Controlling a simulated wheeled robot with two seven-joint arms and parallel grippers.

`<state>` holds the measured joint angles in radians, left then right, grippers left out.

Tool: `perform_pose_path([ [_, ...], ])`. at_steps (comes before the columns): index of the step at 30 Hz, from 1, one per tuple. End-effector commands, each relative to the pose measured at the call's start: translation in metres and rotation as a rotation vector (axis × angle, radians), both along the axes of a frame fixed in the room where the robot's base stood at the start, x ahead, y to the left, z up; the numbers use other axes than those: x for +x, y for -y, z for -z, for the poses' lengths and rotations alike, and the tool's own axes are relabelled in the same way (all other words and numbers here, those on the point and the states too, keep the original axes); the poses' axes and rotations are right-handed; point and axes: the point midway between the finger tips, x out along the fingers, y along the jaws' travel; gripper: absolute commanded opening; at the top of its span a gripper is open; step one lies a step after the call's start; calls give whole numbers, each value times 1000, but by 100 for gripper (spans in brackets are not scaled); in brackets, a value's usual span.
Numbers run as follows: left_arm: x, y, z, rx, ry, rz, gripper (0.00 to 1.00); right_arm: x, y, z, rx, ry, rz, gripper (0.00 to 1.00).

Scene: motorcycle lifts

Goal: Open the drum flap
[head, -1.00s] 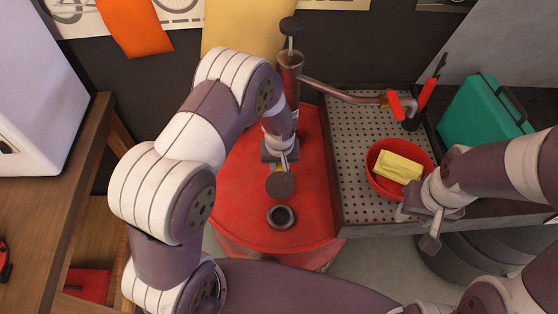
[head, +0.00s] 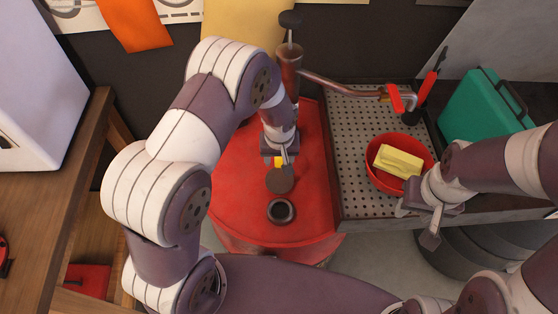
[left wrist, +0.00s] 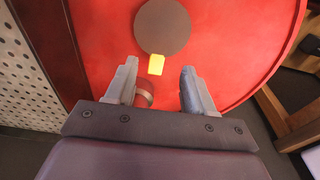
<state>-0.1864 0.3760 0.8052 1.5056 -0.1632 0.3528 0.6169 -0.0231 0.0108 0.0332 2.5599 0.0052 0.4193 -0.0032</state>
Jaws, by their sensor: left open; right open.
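The red drum (head: 245,190) stands in the middle of the head view. On its top is a dark round flap (head: 280,180), also in the left wrist view (left wrist: 163,26), with a yellow tab (left wrist: 156,65) at its edge. A dark ringed opening (head: 281,211) lies on the near side of the flap in the head view. My left gripper (head: 281,157) is open above the drum beside the tab. In the left wrist view the tab shows beyond the fingertips, between their lines, not gripped. My right gripper (head: 418,224) is open and empty by the red bowl (head: 384,183).
A pump (head: 290,60) with a long pipe rises behind my left gripper. A perforated bench (head: 350,145) at the right carries the bowl with a yellow block (head: 398,161) and a green case (head: 485,108). A wooden table (head: 60,170) stands at the left.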

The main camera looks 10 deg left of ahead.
Motion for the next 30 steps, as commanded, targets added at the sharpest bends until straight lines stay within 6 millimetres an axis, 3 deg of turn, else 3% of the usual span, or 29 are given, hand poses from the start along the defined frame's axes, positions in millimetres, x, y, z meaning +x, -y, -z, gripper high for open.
perform_pose_path([
  [9,-10,4,-74,0,2,0,53,0,0,22,0,0,0,43],
  [13,-13,5,-95,1,-1,0,53,0,0,25,0,0,0,43],
  [18,-15,5,-107,1,-3,1,53,0,0,26,0,0,0,43],
  [30,-15,5,-107,1,-3,1,53,0,0,26,0,0,0,43],
])
